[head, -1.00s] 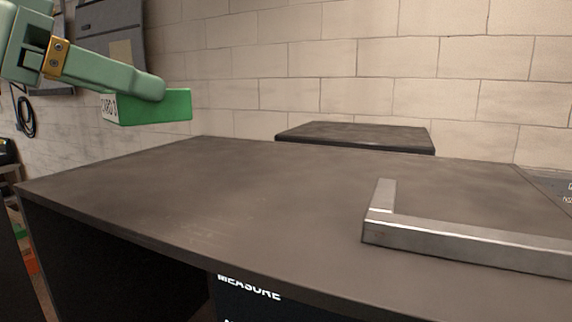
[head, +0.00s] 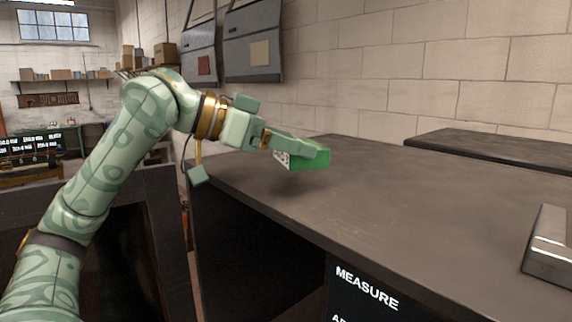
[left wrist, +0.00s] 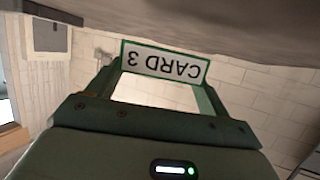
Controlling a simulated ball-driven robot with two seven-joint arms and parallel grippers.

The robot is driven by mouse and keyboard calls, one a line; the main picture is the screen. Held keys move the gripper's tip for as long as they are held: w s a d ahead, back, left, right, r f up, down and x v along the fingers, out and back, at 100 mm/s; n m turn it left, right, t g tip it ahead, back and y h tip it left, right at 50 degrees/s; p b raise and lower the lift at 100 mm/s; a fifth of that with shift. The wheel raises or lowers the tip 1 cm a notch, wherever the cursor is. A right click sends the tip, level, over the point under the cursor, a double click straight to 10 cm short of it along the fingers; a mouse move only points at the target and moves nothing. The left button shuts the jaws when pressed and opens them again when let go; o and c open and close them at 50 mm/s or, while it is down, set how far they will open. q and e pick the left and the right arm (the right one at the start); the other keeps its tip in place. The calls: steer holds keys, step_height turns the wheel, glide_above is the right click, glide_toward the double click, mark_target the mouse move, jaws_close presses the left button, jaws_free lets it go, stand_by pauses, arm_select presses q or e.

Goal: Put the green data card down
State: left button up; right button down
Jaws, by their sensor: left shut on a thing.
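The green data card (head: 322,161) is a green block with a white label. It is over the left part of the dark bench top (head: 400,205). My left gripper (head: 312,151) is shut on it. A shadow lies on the bench below the card, which looks a little above the surface; whether it touches is hard to tell. In the left wrist view the card's label (left wrist: 165,65) reads "CARD 3" upside down between the fingers. My right gripper is not in view.
A metal frame piece (head: 549,251) lies at the bench's right edge. The bench between it and the card is clear. A second dark surface (head: 490,146) stands behind, near the block wall. The bench's front panel reads "MEASURE" (head: 366,289).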

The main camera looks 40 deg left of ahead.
mark_target(286, 165)
arm_select(q)
steer(key=shift+w+a+f, duration=0.15)
steer(key=shift+w+f, duration=0.1)
steer(key=shift+w+a+f, duration=0.15)
steer(key=shift+f, duration=1.65)
steer(key=shift+f+b, duration=0.2)
steer(key=shift+b, duration=0.25)
steer(key=o, duration=1)
steer(key=shift+r, duration=0.1)
